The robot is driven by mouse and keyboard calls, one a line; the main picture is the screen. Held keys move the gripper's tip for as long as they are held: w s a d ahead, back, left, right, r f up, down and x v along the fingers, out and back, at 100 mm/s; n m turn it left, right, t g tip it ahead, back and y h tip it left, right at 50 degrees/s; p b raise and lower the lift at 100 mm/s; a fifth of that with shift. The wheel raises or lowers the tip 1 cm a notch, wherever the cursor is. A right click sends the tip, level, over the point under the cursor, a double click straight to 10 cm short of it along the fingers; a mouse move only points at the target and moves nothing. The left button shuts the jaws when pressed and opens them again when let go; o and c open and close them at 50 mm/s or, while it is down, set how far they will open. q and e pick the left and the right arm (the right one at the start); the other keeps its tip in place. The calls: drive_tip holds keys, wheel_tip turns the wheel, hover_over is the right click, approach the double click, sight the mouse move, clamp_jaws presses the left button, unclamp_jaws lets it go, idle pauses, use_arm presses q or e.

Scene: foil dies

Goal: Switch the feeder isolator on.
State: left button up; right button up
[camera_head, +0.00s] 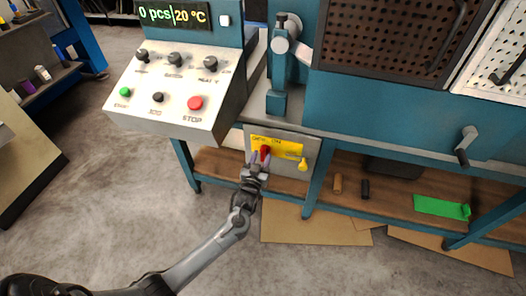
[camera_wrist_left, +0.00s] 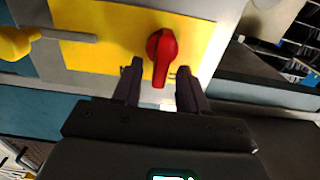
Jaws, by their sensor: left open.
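The feeder isolator is a red rotary handle (camera_head: 265,151) on a yellow plate (camera_head: 287,147), fixed to a grey box (camera_head: 312,147) under the bench front. In the left wrist view the red handle (camera_wrist_left: 161,55) has its lever pointing down in the picture, between the fingertips. My left gripper (camera_head: 260,158) is open, with one finger on each side of the handle. In the left wrist view the gripper (camera_wrist_left: 160,75) shows gaps between each finger and the handle. The plate's lettering is too small to read surely. My right gripper is not in view.
A yellow lever (camera_head: 303,164) sticks out at the box's right side. The control panel (camera_head: 172,90) with a red STOP button (camera_head: 195,103) overhangs to the upper left. A shelf (camera_head: 348,183) below holds small cylinders and a green piece (camera_head: 440,207).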

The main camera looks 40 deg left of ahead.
use_arm(q)
drive_tip(key=p+v, duration=0.3)
drive_tip(key=v, duration=0.5)
